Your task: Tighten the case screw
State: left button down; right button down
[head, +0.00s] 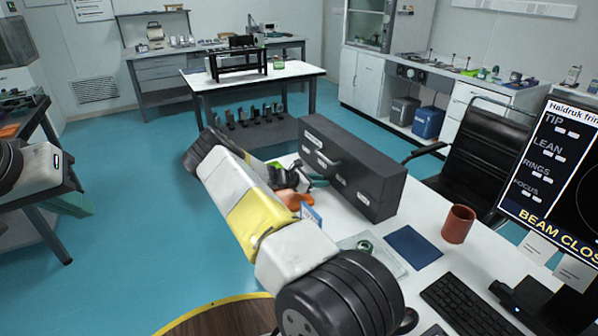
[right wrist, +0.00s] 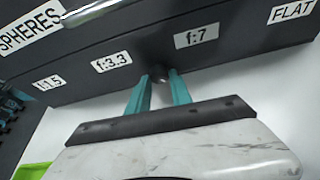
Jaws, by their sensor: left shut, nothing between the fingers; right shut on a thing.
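The case is a long dark grey box (head: 375,178) on the white desk in the head view. In the right wrist view the case (right wrist: 235,75) carries white labels such as f:3.3, f:7 and FLAT. A small dark case screw (right wrist: 158,72) sticks out of its face between the f:3.3 and f:7 labels. My right gripper (right wrist: 160,80) has its teal fingers shut on the screw, one on each side. In the head view my right arm mostly hides this gripper (head: 319,181). My left gripper (head: 75,205) is shut and empty at the far left, away from the case.
On the desk, a blue mat (head: 414,247), a reddish mug (head: 458,224), a keyboard (head: 465,305) and a monitor (head: 560,170) lie right of my right arm. A black chair (head: 475,150) stands behind the desk. Blue floor is open on the left.

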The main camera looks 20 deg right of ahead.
jog(key=n+g, duration=0.2)
jog(key=n, duration=0.1)
jog(key=shift+w+n+g, duration=0.2)
jog(key=shift+n+g, duration=0.1)
jog(key=c, duration=1.1)
grip_release()
jog(key=shift+c, duration=0.2)
jog(key=shift+v, duration=3.9)
jog(key=shift+a+f, duration=0.1)
